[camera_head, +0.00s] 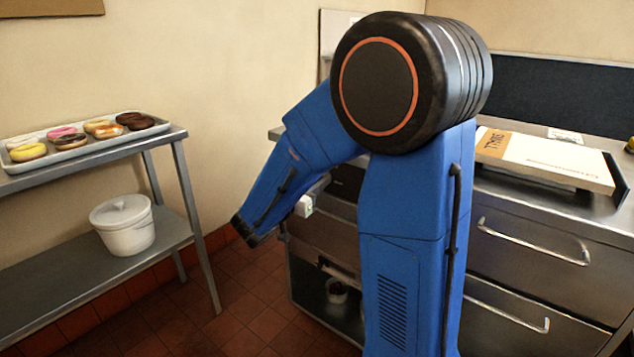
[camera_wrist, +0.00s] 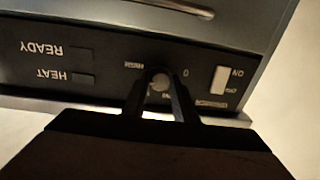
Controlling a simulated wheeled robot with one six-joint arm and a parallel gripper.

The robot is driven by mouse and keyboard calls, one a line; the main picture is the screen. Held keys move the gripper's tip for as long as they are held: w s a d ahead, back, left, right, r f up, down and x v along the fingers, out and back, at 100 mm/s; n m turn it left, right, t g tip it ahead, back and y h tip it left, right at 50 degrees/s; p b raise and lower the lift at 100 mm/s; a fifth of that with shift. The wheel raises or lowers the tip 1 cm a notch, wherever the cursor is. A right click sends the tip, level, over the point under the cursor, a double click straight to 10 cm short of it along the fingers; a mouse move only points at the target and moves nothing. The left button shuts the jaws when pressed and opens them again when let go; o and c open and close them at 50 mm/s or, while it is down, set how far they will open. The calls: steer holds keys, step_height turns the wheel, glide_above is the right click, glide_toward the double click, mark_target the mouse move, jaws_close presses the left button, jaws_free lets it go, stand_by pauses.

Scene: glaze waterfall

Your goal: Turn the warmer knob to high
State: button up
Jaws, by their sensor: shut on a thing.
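The warmer knob (camera_wrist: 160,82) is a small round light knob on a dark control panel (camera_wrist: 110,68), upside down in the wrist view. A "0" mark and small lettering surround it; the lettering is too small to read. My gripper (camera_wrist: 160,78) is shut on the knob, with one finger on each side. The fingers hide parts of the dial, so I cannot tell the knob's setting. In the head view my arm hides the gripper and the knob.
On the panel are a white on/off switch (camera_wrist: 221,79) beside the knob and READY and HEAT labels (camera_wrist: 52,75). A rack with a tray of doughnuts (camera_head: 85,143) and a white pot (camera_head: 123,226) stands left. A box (camera_head: 545,158) lies on the steel counter at right.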

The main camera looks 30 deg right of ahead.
steer(key=m, duration=0.4)
steer(key=shift+f+m+h, duration=0.15)
steer(key=shift+m+h, duration=0.15)
steer(key=shift+m, duration=0.1)
stand_by(0.4)
steer(key=o, duration=1)
steer(key=shift+o, duration=0.2)
steer(key=v, duration=1.7)
steer(key=shift+a, duration=0.2)
